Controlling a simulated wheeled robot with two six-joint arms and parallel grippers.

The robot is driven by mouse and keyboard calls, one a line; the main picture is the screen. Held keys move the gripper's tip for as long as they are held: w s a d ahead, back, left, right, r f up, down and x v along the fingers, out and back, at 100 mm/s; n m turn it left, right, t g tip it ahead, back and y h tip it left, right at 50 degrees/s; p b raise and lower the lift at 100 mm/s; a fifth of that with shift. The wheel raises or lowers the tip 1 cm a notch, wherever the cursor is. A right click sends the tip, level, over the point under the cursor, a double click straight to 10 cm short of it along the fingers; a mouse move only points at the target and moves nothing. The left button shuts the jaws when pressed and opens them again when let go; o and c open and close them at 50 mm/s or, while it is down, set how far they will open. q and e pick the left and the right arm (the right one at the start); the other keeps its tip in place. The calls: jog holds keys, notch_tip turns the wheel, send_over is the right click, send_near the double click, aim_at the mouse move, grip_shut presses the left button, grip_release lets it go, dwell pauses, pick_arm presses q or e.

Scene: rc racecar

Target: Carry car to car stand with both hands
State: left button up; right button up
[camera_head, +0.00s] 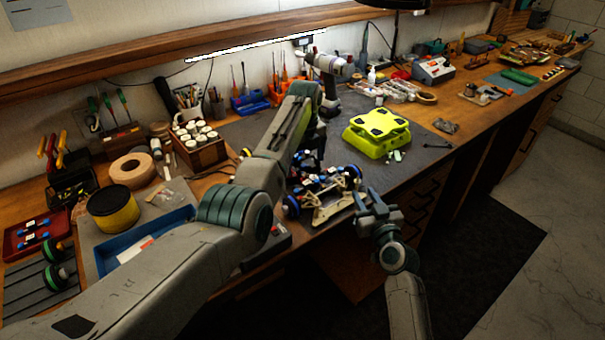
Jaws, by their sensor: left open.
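The RC car (328,201), a bare chassis with blue and dark parts and a tan end plate, is near the front edge of the workbench. The yellow-green car stand (378,132) stands behind it to the right, with nothing on its top. My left gripper (308,164) reaches over from behind and is at the far side of the car. It is open, and my arm partly hides it. My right gripper (370,204) is at the car's right end, close to it. Whether its fingers grip the car is unclear.
A blue tray (105,262) and a yellow-black round container (113,209) are at the left. A wooden box of white bottles (198,146) stands behind my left arm. A power drill (330,68) stands at the back.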

aim_at(304, 180)
pick_arm(q)
notch_tip(304, 180, down, 6)
jog(key=shift+f, duration=0.2)
pick_arm(e)
jog(key=x, duration=0.6)
jog(key=shift+w, duration=0.2)
pick_arm(q)
jog(key=c, duration=0.5)
pick_arm(e)
jog(key=c, duration=0.5)
pick_arm(q)
jog(key=c, duration=0.4)
pick_arm(e)
grip_shut()
pick_arm(q)
jog(key=c, duration=0.7)
jog(key=shift+o, duration=0.2)
